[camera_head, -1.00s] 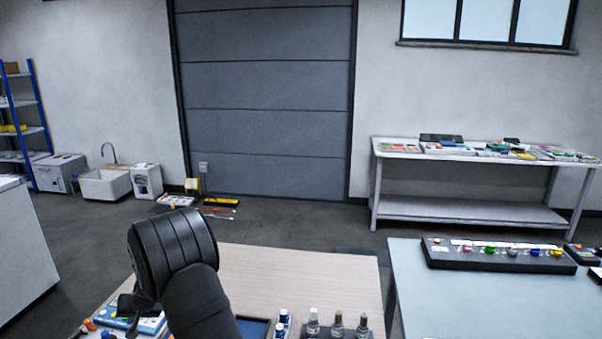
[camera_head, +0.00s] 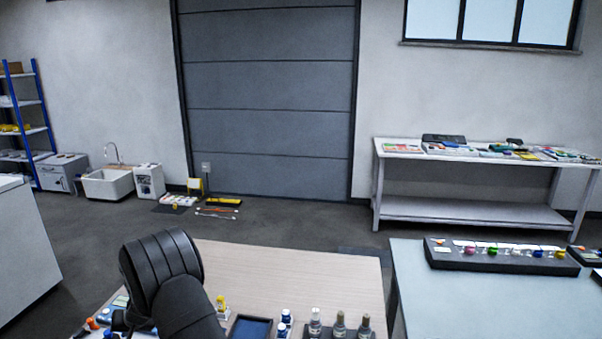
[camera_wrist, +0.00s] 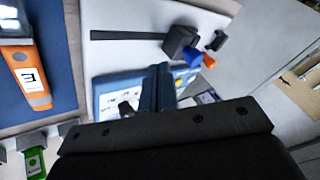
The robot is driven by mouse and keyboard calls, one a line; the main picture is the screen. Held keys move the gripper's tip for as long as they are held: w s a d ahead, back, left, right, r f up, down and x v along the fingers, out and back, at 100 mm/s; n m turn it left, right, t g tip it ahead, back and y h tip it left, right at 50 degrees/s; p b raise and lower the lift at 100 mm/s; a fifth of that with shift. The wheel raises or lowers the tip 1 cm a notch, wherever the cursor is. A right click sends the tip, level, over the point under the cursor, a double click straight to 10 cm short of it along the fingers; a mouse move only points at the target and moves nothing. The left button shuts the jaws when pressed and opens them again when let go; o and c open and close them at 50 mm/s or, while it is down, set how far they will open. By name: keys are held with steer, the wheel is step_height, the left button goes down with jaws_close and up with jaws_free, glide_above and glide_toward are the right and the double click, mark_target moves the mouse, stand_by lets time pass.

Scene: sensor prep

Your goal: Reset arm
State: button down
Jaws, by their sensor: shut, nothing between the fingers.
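My arm, black and ribbed, rises at the lower left of the head view. My gripper shows in the wrist view (camera_wrist: 158,88), its dark fingers together with nothing held between them. It is above a blue and white flat item (camera_wrist: 112,95), part of which it hides. I cannot tell whether it touches that item. An orange device (camera_wrist: 35,98) with a white label lies on a dark blue mat (camera_wrist: 62,50) to the left of the gripper. A dark object with blue and orange ends (camera_wrist: 182,44) lies beyond the fingers.
The wooden tabletop (camera_head: 290,265) is clear behind several small bottles (camera_head: 340,322) at its front. A dark blue tray (camera_head: 251,328) and a yellow-capped bottle (camera_head: 221,305) stand near my arm. A pale table (camera_head: 480,300) on the right bears a black rack (camera_head: 500,262).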

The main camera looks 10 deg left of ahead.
steer(key=d, duration=0.2)
steer(key=w+d+r, duration=0.1)
steer(key=d, duration=0.4)
steer(key=shift+w+d+r, duration=0.15)
steer(key=shift+w+d, duration=0.2)
steer(key=shift+w, duration=0.05)
steer(key=v, duration=0.8)
steer(key=s+a+r+n+g, duration=0.1)
steer(key=s+a+r+n, duration=0.2)
steer(key=s+r, duration=0.1)
steer(key=shift+s+n+h, duration=0.25)
steer(key=shift+n+h, duration=0.05)
steer(key=shift+h, duration=0.1)
steer(key=shift+r, duration=0.1)
